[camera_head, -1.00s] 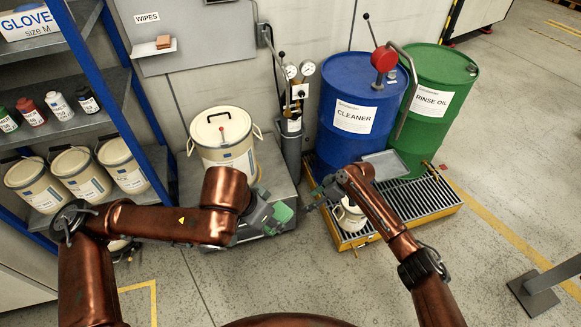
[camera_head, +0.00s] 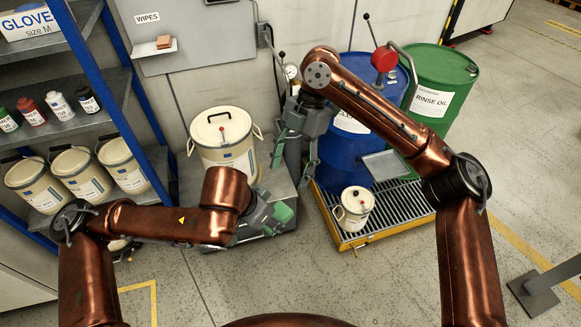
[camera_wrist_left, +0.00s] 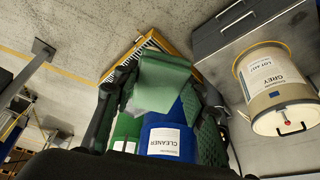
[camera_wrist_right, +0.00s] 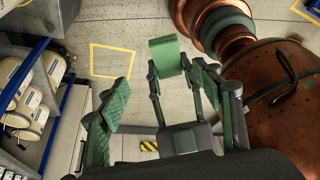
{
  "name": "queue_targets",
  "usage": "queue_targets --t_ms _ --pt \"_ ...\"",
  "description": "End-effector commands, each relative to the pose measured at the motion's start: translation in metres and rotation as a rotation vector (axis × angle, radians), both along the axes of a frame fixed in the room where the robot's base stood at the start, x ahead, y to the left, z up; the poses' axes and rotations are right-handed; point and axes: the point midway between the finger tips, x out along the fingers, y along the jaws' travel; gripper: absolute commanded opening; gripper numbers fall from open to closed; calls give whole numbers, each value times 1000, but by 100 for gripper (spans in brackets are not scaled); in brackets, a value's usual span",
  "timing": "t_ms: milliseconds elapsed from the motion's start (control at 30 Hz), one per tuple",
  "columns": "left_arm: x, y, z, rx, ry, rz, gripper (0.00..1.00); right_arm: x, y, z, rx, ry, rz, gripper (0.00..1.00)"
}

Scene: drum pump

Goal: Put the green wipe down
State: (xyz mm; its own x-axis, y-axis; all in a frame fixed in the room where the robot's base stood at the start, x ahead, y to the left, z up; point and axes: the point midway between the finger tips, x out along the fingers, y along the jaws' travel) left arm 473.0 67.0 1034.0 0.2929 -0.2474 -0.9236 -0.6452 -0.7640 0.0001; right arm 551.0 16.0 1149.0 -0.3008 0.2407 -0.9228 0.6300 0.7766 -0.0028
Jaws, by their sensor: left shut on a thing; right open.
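The green wipe (camera_wrist_left: 160,85) is a flat, slightly bent sheet between the fingers of my left gripper (camera_wrist_left: 155,100) in the left wrist view. My left gripper (camera_head: 270,218) is shut on it, and the wipe (camera_head: 284,212) shows as a small green patch at its tips in the head view. The gripper is in front of the large cream bucket and above the grey platform's front part. My right gripper (camera_head: 294,160) is open and empty, fingers down, right of that bucket.
The large cream bucket (camera_head: 222,137) stands on the grey platform (camera_head: 190,195). The blue cleaner drum (camera_head: 350,155) and green rinse oil drum (camera_head: 445,75) stand behind a small cream can (camera_head: 355,205) on the yellow-edged grating (camera_head: 400,222). A blue-framed shelf (camera_head: 105,75) is at left.

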Motion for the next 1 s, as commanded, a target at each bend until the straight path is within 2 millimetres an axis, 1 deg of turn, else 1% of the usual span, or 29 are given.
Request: queue_targets --t_ms 67,167,500,700,833,1000 --pt "0 0 0 0 0 0 16 -3 0 -3 -6 -1 10 60" --pt "0 0 0 0 0 0 16 -7 2 -13 -7 1 12 60" --pt "0 0 0 0 0 0 16 -25 17 -70 -6 1 10 60" --pt "0 0 0 0 0 0 16 -34 24 -96 -4 0 8 60" --pt "0 0 0 0 0 0 16 -36 27 -105 -4 -1 7 60" --pt "0 0 0 0 0 0 16 -38 28 -109 -3 0 7 60"
